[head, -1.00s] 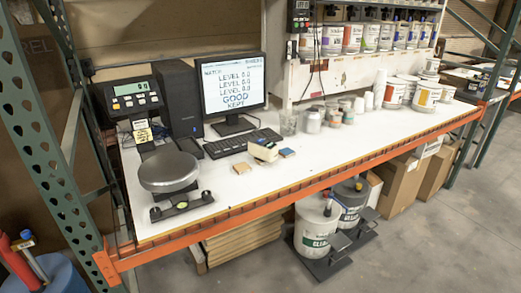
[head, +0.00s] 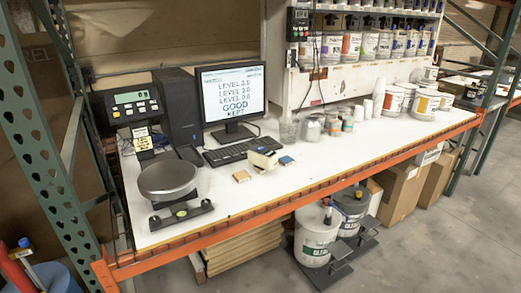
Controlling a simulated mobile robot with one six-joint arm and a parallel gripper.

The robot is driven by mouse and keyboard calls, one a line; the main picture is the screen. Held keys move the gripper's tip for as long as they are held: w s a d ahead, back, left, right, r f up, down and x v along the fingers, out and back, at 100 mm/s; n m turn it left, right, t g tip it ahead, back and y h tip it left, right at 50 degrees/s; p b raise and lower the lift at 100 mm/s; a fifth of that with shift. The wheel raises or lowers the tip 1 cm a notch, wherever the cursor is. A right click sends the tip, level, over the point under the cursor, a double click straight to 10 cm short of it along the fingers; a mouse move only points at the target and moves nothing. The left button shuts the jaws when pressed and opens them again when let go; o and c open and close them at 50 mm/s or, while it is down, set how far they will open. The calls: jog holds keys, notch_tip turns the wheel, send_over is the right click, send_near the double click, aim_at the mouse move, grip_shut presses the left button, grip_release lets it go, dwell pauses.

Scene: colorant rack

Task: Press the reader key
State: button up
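A small cream-coloured device (head: 265,160) lies on the white bench top in front of the keyboard; it looks like a hand-held reader, but no key can be made out on it at this size. A tan block (head: 242,176) lies at its left and a blue-topped block (head: 287,161) at its right. The monitor (head: 232,95) behind shows several lines reading LEVEL, then GOOD and KEPT. My gripper is not in view.
A round-topped scale (head: 168,179) and a digital readout (head: 136,103) stand at the left. Jars and cups (head: 333,124) and white tubs (head: 425,104) stand to the right. Buckets (head: 316,235) sit below the orange beam (head: 300,193). The bench's front strip is clear.

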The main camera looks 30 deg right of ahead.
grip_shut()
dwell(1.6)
